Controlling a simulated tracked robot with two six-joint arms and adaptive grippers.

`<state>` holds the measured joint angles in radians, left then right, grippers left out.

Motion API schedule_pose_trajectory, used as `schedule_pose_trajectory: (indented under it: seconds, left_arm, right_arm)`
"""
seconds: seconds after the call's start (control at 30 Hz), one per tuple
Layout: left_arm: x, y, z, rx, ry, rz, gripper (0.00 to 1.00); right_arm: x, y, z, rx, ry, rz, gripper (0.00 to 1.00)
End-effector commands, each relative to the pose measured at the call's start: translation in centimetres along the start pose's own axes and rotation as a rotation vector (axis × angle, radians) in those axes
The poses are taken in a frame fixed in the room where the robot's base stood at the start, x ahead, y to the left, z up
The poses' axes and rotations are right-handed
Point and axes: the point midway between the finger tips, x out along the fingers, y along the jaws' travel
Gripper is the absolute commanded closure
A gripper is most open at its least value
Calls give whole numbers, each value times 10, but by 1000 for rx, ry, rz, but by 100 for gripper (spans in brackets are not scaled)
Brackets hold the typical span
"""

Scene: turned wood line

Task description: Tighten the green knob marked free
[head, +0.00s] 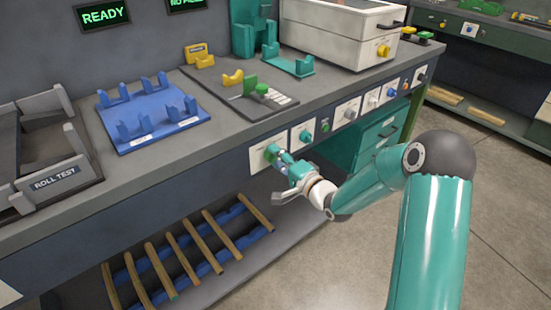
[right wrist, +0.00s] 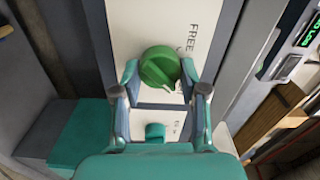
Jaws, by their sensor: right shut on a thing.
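The green knob (right wrist: 160,67) is round with a raised grip bar, on a white plate (right wrist: 125,30) lettered FREE in the right wrist view. In the head view the knob (head: 270,152) shows small on the bench's front face, partly covered by my gripper. My right gripper (head: 279,158) reaches it from the front. In the right wrist view the fingers of my right gripper (right wrist: 160,78) stand on either side of the knob and are shut on it. My left gripper is in neither view.
A teal knob (head: 306,135) sits on the neighbouring plate, close to the gripper, with several more controls along the bench front. Wooden rods (head: 187,255) lie on a blue rack below. The benchtop holds a blue cradle (head: 150,110) and a roll test fixture (head: 50,180).

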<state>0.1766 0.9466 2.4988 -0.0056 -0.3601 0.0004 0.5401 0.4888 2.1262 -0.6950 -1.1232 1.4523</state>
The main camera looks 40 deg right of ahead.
Motion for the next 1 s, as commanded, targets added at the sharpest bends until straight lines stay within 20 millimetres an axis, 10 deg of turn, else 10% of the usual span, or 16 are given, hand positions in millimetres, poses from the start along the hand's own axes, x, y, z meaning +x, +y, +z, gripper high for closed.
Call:
schedule_pose_trajectory:
  seconds: [0.07, 0.1, 0.23, 0.67, 1.0]
  left_arm:
    - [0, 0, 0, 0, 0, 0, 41]
    - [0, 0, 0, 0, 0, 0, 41]
    - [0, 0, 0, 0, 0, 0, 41]
    - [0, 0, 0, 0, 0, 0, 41]
    - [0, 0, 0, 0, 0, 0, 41]
  right_arm:
    - [-1, 3, -3, 6, 9, 8, 92]
    - [-1, 3, -3, 5, 9, 8, 54]
    - [-1, 3, -2, 4, 7, 7, 33]
    - [-6, 1, -1, 1, 4, 2, 32]
    - [-64, 2, -2, 2, 7, 6, 32]
